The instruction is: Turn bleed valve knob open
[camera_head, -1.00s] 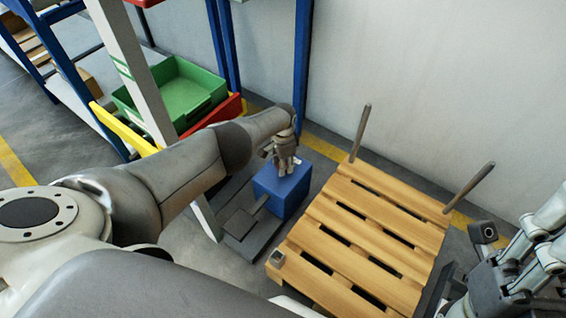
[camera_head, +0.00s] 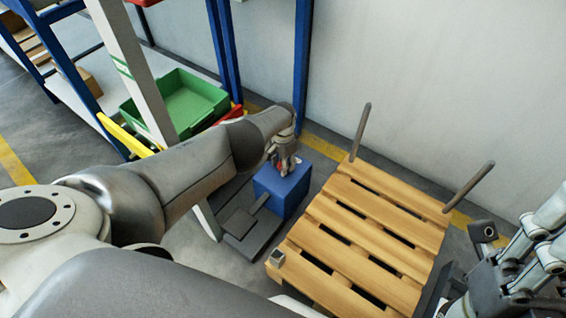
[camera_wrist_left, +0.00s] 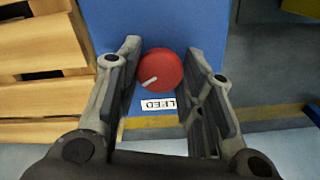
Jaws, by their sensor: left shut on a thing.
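The bleed valve knob (camera_wrist_left: 160,69) is a round red knob with a white pointer mark, on top of the blue box (camera_head: 291,194). In the left wrist view the mark points to the lower left. A white label (camera_wrist_left: 158,105), partly covered, lies beside the knob. My left gripper (camera_head: 285,168) is over the blue box. In the left wrist view its two fingers (camera_wrist_left: 158,75) stand on either side of the knob, shut on it. My right gripper (camera_head: 505,280) is at the lower right of the head view, away from the box; its fingers are unclear.
A wooden pallet (camera_head: 372,225) with upright posts stands right of the blue box. A grey base (camera_head: 243,221) lies left of the box. A shelf rack with a green bin (camera_head: 188,100) is behind my left arm.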

